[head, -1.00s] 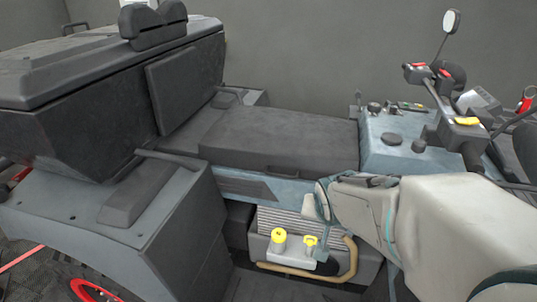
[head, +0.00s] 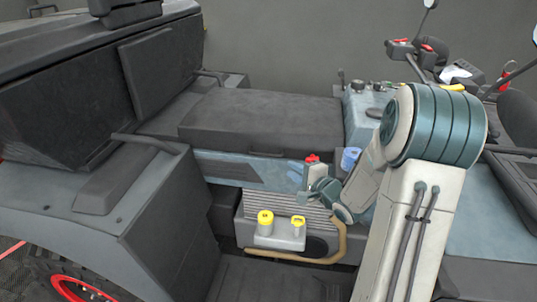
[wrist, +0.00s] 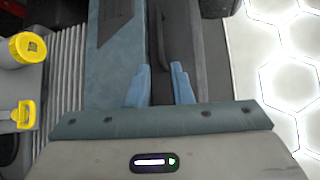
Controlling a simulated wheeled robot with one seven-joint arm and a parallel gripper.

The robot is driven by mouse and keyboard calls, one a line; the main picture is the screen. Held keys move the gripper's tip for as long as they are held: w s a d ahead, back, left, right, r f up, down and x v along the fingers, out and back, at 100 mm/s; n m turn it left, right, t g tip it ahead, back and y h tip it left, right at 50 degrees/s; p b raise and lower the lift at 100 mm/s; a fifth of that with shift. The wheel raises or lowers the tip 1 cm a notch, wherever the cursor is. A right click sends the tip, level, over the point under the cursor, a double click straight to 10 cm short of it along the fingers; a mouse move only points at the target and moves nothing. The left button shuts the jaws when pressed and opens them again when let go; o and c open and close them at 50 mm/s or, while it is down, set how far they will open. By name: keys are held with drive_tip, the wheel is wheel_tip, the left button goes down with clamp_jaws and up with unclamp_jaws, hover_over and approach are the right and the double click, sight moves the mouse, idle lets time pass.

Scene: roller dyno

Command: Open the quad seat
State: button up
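The quad seat (head: 265,120) is a long dark grey padded cushion in the middle of the head view, lying flat and closed. A thin dark handle (head: 267,154) runs along its near lower edge. In the wrist view the handle (wrist: 161,40) shows as a dark bar just beyond my gripper (wrist: 160,72). My gripper's two blue fingers are apart, with the handle in line with the gap and nothing visibly clamped. The seat's dark side shows at the right of the bar.
A light blue body panel (head: 225,170) lies below the seat. A grey engine block with yellow caps (head: 265,218) and a tan pipe (head: 290,258) sits lower down. A dark cargo box (head: 70,100) stands at the left, handlebars (head: 425,50) at the right.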

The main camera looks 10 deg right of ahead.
sight(270, 155)
drive_tip(key=x, duration=1.3)
drive_tip(key=shift+w+a, duration=0.2)
drive_tip(key=shift+w, duration=0.1)
clamp_jaws()
